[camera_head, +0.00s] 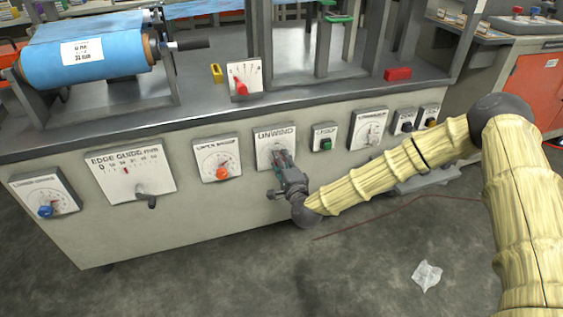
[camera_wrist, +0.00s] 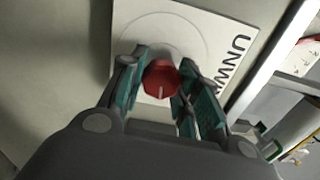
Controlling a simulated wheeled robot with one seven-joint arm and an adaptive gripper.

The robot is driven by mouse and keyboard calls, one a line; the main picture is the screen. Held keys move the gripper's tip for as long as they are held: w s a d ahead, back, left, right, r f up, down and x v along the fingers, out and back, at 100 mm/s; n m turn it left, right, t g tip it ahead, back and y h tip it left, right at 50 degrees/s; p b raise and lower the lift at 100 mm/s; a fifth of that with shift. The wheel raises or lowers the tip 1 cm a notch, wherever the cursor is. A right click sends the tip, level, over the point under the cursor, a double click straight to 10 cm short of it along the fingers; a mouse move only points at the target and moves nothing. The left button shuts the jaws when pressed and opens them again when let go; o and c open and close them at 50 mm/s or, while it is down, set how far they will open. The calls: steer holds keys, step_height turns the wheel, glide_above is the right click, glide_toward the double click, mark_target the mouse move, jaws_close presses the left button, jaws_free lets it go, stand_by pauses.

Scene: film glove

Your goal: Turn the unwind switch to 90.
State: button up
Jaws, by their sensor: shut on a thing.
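The unwind switch panel (camera_head: 266,138) is a white plate labelled UNWIND on the front of the machine, in the middle of the head view. Its red knob (camera_wrist: 162,78) with a pale pointer line shows in the wrist view, where the plate (camera_wrist: 190,20) appears turned on its side. My gripper (camera_head: 281,160) is at the panel, its green-padded fingers on both sides of the knob. In the wrist view my gripper (camera_wrist: 160,88) is shut on the red knob. In the head view the fingers hide the knob. The dial's numbers cannot be read.
To the left is a panel with an orange knob (camera_head: 222,172); to the right is a small panel with a green knob (camera_head: 326,144). The edge guide panel (camera_head: 130,172) has a protruding dark handle. A blue film roll (camera_head: 85,60) lies above. Crumpled paper (camera_head: 427,275) lies on clear floor.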

steer(key=shift+f+m, duration=0.1)
steer(key=shift+m, duration=0.8)
steer(key=o, duration=1)
steer(key=v, duration=1.2)
